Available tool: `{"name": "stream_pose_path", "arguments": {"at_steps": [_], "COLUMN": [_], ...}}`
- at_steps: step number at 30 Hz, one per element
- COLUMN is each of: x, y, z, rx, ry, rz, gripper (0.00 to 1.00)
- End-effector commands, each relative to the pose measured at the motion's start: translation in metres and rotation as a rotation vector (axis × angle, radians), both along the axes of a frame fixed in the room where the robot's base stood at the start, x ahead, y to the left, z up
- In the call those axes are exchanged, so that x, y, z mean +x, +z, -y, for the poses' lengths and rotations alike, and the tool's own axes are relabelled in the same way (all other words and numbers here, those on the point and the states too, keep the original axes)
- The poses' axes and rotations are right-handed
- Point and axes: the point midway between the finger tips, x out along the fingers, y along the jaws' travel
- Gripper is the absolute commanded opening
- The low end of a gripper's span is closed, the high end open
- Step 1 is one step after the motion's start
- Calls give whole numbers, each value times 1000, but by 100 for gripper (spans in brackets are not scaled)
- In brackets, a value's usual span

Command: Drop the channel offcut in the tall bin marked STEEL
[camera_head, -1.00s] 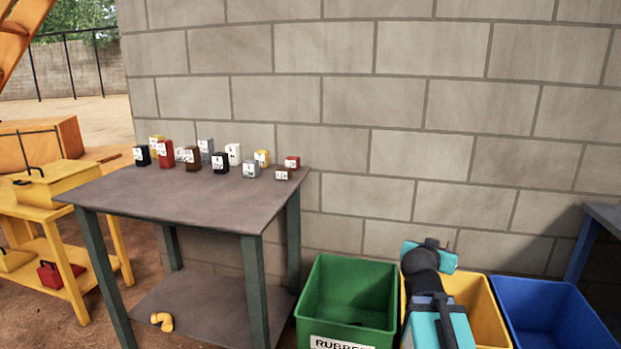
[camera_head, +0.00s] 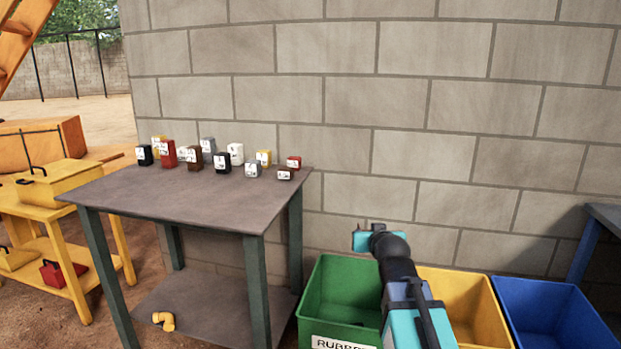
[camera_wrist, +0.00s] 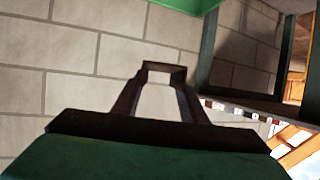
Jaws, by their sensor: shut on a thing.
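My gripper (camera_wrist: 163,80) shows in the wrist view as two dark brown fingers that lean toward each other. It is shut on a small piece across the fingertips, apparently the channel offcut (camera_wrist: 163,67); its shape is hard to make out. In the head view my arm stands over the green and yellow bins, and the fingers and the held piece cannot be made out there. No mark reading STEEL can be read in either view.
A green bin (camera_head: 312,320) has a partly cut-off label starting RUBB. A yellow bin (camera_head: 490,318) and a blue bin (camera_head: 545,283) stand to its right. A grey table (camera_head: 190,205) bears several small labelled blocks. A block wall (camera_head: 430,130) closes the back.

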Motion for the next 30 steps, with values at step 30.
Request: {"name": "stream_pose_path", "arguments": {"at_steps": [30], "x": [0], "y": [117], "z": [1], "rx": [0], "ry": [-1], "rz": [2], "gripper": [6]}}
